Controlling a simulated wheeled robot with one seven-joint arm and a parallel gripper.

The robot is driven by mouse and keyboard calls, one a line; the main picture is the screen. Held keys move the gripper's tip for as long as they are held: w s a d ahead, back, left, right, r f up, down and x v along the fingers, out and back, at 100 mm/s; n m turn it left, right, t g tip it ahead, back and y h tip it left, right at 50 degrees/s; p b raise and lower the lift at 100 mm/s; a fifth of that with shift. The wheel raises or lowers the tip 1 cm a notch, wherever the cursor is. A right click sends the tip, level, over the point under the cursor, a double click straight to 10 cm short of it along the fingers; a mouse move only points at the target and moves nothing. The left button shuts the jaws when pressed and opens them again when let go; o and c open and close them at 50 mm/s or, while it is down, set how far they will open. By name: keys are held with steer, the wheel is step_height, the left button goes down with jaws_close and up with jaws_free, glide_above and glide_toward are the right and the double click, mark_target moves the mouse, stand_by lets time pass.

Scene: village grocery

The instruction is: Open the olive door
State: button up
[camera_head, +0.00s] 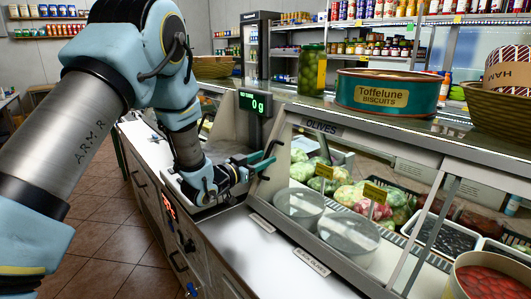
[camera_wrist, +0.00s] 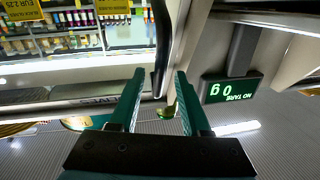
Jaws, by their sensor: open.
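The olive door is the slanted glass panel with a pale frame (camera_head: 271,170) below the "OLIVES" label (camera_head: 321,127) on the counter case. It looks shut. A dark handle (camera_wrist: 161,45) runs along the door's left frame. My gripper (camera_head: 270,155) is at that left edge with its teal fingers spread. In the wrist view my gripper (camera_wrist: 160,74) is open, and the handle's lower end shows between or just beyond the fingertips. I cannot tell whether the fingers touch it. In the head view the fingers partly hide the handle.
A scale display (camera_head: 255,103) stands close behind my gripper. On the case top are an olive jar (camera_head: 312,72), a Toffelune biscuit tin (camera_head: 388,94) and a wicker basket (camera_head: 500,107). Glass bowls (camera_head: 348,236) stand behind the door. The white worktop (camera_head: 265,262) in front is mostly clear.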

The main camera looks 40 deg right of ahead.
steer(key=shift+w+d, duration=0.1)
steer(key=shift+d, duration=0.75)
steer(key=shift+c, duration=0.2)
jaws_close()
stand_by(0.7)
